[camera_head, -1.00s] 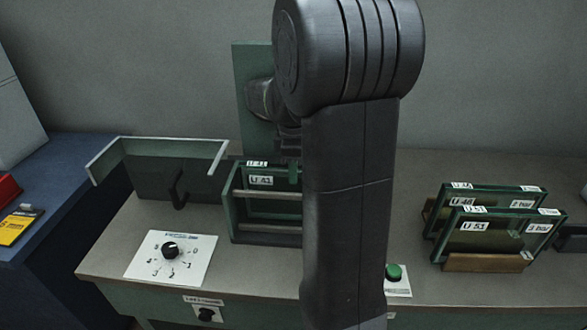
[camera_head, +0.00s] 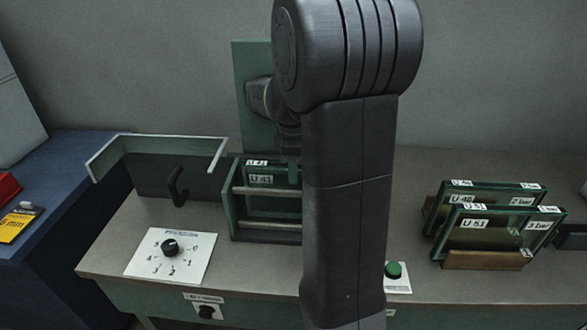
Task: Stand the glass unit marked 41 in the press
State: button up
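The glass unit marked U 41 (camera_head: 262,204) stands upright inside the green press (camera_head: 229,205), behind its two horizontal bars. Its left part and top label show; my arm hides its right part. The press has a tall green back plate (camera_head: 252,95). My gripper is hidden behind my own arm link, above the right part of the unit. I cannot see its fingers or whether they touch the glass.
A guard with a dark handle (camera_head: 177,187) stands left of the press. A dial plate (camera_head: 170,256) and a green button (camera_head: 393,270) are at the front. Units U 46 (camera_head: 461,198) and U 51 (camera_head: 474,224) stand in wooden holders at the right.

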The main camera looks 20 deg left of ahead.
jog(key=o, duration=0.3)
jog(key=shift+f, duration=0.1)
notch_tip(320, 180, up, 14)
dwell(0.4)
jog(key=shift+f, duration=0.15)
notch_tip(320, 180, down, 13)
jog(key=shift+f, duration=0.1)
dwell(0.6)
